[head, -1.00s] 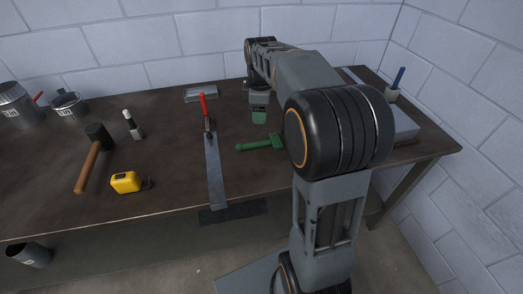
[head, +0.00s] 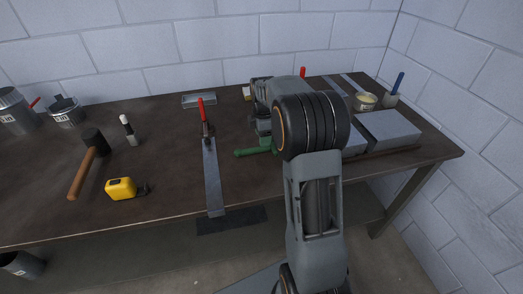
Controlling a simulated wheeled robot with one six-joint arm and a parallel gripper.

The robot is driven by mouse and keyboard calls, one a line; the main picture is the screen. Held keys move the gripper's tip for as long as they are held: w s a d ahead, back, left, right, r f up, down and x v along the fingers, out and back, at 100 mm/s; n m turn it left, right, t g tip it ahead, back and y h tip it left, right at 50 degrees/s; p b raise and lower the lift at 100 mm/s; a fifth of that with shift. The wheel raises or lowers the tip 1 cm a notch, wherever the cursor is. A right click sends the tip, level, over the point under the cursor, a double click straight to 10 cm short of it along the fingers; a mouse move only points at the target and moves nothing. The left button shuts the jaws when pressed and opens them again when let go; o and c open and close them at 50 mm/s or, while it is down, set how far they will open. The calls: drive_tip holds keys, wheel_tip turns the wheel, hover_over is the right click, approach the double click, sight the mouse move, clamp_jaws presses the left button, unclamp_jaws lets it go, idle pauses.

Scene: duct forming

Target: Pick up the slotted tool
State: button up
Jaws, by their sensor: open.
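A green tool with a round handle (head: 246,152) lies on the dark workbench, its handle pointing left. It looks like the slotted tool, but its right end is hidden behind my arm and no slot can be made out. My gripper (head: 264,132) is just above and behind the tool's right part, mostly hidden by my own arm links. It is open, and the tool still lies on the bench. I cannot tell whether the fingers are around the tool or touching it.
A metal strip (head: 213,185) with a red-handled clamp (head: 202,112) lies left of the tool. Further left are a yellow tape measure (head: 120,188) and a mallet (head: 84,172). Grey blocks (head: 389,130) and a cup (head: 365,101) stand right. Bench between strip and tape is clear.

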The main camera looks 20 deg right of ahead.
sight(260, 150)
drive_tip(key=shift+s+a+f, duration=0.1)
drive_tip(key=shift+s+f, duration=0.05)
drive_tip(key=shift+f, duration=2.35)
drive_tip(key=shift+c, duration=0.4)
clamp_jaws()
